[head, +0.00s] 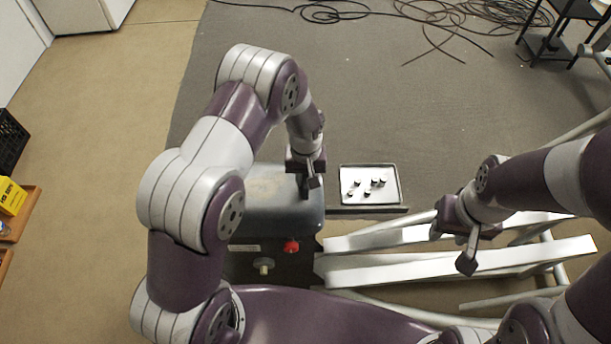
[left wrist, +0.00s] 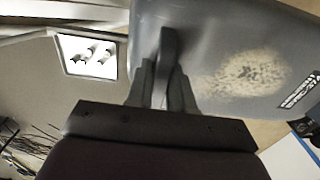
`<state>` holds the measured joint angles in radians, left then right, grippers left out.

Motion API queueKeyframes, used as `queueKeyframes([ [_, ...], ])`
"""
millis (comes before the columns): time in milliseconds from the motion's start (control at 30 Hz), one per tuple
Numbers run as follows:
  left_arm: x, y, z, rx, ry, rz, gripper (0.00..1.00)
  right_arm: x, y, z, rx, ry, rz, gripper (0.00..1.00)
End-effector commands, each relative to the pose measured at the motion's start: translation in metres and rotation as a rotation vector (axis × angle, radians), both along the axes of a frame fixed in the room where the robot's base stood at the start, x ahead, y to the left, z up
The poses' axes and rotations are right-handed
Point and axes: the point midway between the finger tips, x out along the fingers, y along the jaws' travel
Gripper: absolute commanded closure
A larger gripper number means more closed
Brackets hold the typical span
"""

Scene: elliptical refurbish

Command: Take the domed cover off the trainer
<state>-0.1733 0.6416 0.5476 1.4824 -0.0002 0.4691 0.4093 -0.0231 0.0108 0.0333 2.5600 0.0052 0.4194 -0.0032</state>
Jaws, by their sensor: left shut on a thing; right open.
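The domed cover (head: 270,206) is a dark grey-blue housing with a worn pale patch, on the trainer's front end near the middle of the head view. In the left wrist view the cover (left wrist: 210,40) fills the upper right, with the pale patch and a dark label. My left gripper (head: 308,186) is at the cover's right part. In the left wrist view its fingers (left wrist: 164,75) are shut on a dark upright grip of the cover. My right gripper (head: 468,240) is open and empty above the trainer's white rails (head: 400,268). Much of the cover's left side is hidden by my left arm.
A tray (head: 343,199) with several small dark parts stands just right of the cover. A red knob (head: 291,246) and a pale knob (head: 263,265) are on the body in front. Cables (head: 430,15) lie on the far floor. A yellow box (head: 10,196) is at far left.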

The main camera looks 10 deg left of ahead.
Motion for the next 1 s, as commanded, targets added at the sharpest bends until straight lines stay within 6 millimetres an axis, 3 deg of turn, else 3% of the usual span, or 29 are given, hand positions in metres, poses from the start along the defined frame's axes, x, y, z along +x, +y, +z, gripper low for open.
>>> queueKeyframes([
  [367,0.000,0.000,0.004,0.000,0.000,0.000,1.00,0.000,0.000,0.003,0.000,0.000,0.000,0.57],
  [1000,0.001,-0.001,0.053,-0.001,-0.002,-0.001,1.00,0.000,0.000,0.042,0.000,0.000,0.000,0.57],
])
